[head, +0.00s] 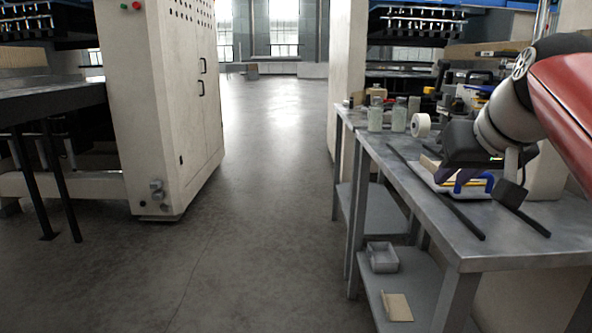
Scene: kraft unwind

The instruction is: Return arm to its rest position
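My arm comes in from the right edge, with a red link and a grey joint bent over the metal workbench (430,205). My gripper (480,182) is a dark shape at the arm's end, low over the bench top. It is partly turned away, and I cannot tell whether its fingers are open or shut. Just below and behind it a light tray (425,178) holds something with a blue curved handle and a yellow strip (470,180). My gripper overlaps these in the picture; I cannot tell whether it touches them.
Two dark rails (445,203) lie across the bench. Jars (376,115), a white tape roll (421,126) and tools crowd its far end. A grey box (382,257) sits on the lower shelf. Large machines stand left and behind. The floor aisle (255,170) is clear.

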